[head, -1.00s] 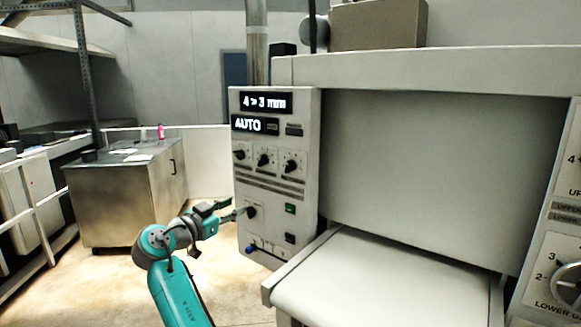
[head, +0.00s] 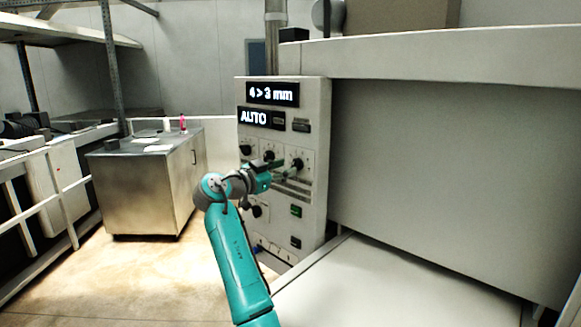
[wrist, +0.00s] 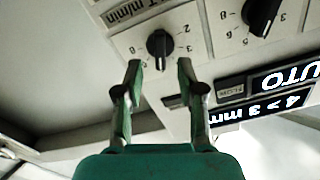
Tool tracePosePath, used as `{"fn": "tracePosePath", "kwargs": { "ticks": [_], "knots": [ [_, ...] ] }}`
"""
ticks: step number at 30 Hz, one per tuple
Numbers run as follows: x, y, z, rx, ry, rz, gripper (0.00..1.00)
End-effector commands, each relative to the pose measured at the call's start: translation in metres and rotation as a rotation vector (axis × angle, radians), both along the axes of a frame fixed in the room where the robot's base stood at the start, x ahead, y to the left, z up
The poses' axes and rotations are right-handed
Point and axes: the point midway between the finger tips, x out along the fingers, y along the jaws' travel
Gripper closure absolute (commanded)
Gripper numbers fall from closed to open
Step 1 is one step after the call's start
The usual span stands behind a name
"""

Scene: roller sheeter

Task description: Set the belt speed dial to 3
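The control panel (head: 313,205) is a light upright box with a row of three dials. The rightmost dial (head: 297,164), a black knob on a white numbered plate, also shows in the wrist view (wrist: 160,44). Its plate label there ends in "m/min", and I take it as the belt speed dial. Its exact setting is too small to read. My gripper (wrist: 159,66) is open, with one fingertip on either side of the knob's near edge; whether they touch it I cannot tell. In the head view my gripper (head: 284,168) is at the panel, partly covering the dial row.
A neighbouring dial (wrist: 263,14) is close by in the wrist view. Displays above the dials read "4 > 3 mm" (head: 272,94) and "AUTO" (head: 253,118). A lower black knob (head: 260,211) and a green switch (head: 296,211) are below. The belt bed (head: 390,285) is at right.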

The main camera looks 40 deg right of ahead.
Motion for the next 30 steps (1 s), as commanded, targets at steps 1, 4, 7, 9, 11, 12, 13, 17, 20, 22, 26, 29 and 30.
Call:
{"fn": "tracePosePath", "kwargs": {
  "ticks": [1,4,7,9,11,12,13,17,20,22,26,29,30],
  "knots": [
    [0.001,-0.009,0.001,0.0,0.0,-0.002,0.61],
    [0.003,-0.019,0.001,-0.002,0.0,-0.002,0.61],
    [0.005,-0.026,0.001,-0.001,0.0,-0.001,0.61],
    [0.005,-0.029,0.001,-0.001,0.0,0.0,0.61],
    [0.006,-0.03,0.001,-0.001,0.0,0.001,0.61],
    [0.006,-0.03,0.001,-0.001,0.0,0.001,0.61],
    [0.006,-0.03,0.001,-0.001,0.0,0.001,0.61],
    [0.006,-0.03,0.001,-0.001,0.0,0.001,0.61],
    [0.006,-0.03,0.001,-0.001,0.0,0.001,0.76],
    [0.006,-0.03,0.001,-0.001,0.0,0.001,0.94],
    [0.006,-0.03,0.0,-0.001,0.0,0.001,1.0],
    [0.006,-0.03,0.0,-0.001,0.001,0.001,1.0],
    [0.006,-0.03,0.0,-0.002,0.003,0.001,1.0]
  ]
}}
